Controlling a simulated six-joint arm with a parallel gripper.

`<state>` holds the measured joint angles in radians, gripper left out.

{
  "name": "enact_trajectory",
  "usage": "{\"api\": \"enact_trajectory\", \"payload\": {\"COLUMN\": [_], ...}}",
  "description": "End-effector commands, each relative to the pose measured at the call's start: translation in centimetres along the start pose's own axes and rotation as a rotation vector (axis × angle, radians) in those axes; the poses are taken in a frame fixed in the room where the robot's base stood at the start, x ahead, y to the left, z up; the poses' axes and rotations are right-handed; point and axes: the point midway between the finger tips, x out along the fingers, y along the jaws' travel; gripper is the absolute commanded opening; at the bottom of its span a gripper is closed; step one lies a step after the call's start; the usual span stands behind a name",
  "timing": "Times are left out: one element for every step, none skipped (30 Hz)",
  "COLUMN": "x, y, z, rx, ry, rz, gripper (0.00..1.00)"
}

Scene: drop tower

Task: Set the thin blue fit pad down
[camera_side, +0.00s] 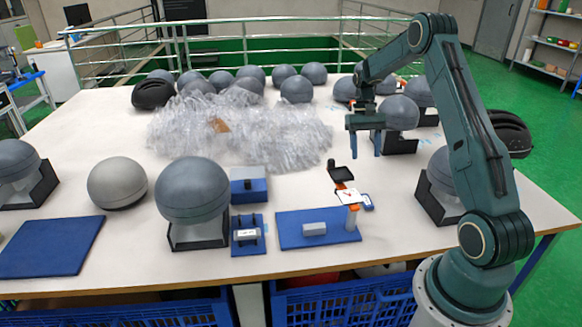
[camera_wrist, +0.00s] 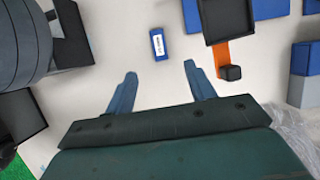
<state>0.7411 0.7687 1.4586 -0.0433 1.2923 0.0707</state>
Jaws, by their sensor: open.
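The thin blue fit pad (camera_wrist: 157,52), small and flat with a white label, lies on the pale table in the wrist view, apart from my gripper. In that view it lies beyond my fingertips (camera_wrist: 160,70), roughly in line with the gap between them. A small blue piece that looks like the same pad (camera_side: 368,202) shows in the side view, right of the orange stand. My gripper (camera_side: 365,150) points down above the table, open, with nothing between its fingers.
A black tray (camera_wrist: 228,16) on an orange stand with a black block (camera_wrist: 230,72) is close to the pad's right. A blue board (camera_side: 290,232) holds a grey block (camera_side: 314,229).

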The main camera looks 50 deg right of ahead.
Motion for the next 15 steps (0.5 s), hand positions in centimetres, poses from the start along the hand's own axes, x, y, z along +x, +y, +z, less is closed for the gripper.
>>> {"api": "enact_trajectory", "payload": {"x": [0.3,0.5,0.6,0.7,0.7,0.7,0.7,0.7,0.8,0.8,0.9,1.1,1.2,1.5,1.8], "y": [0.3,0.4,0.5,0.6,0.6,0.6,0.6,0.6,0.6,0.6,0.6,0.6,0.6,0.6,0.6], "z": [-0.3,-0.4,-0.5,-0.5,-0.6,-0.6,-0.6,-0.6,-0.6,-0.6,-0.5,-0.6,-0.6,-0.6,-0.5], "rx": [0.006,0.009,0.011,0.012,0.013,0.013,0.013,0.013,0.013,0.013,0.012,0.012,0.012,0.012,0.012], "ry": [-0.008,-0.011,-0.014,-0.015,-0.015,-0.016,-0.016,-0.015,-0.015,-0.015,-0.016,-0.015,-0.015,-0.015,-0.017], "rz": [-0.002,-0.003,-0.004,-0.004,-0.005,-0.005,-0.005,-0.005,-0.005,-0.005,-0.005,-0.005,-0.005,-0.005,-0.005], "gripper": [0.55,0.55,0.55,0.55,0.55,0.55,0.55,0.55,0.55,0.55,0.55,0.55,0.55,0.55,0.55]}}
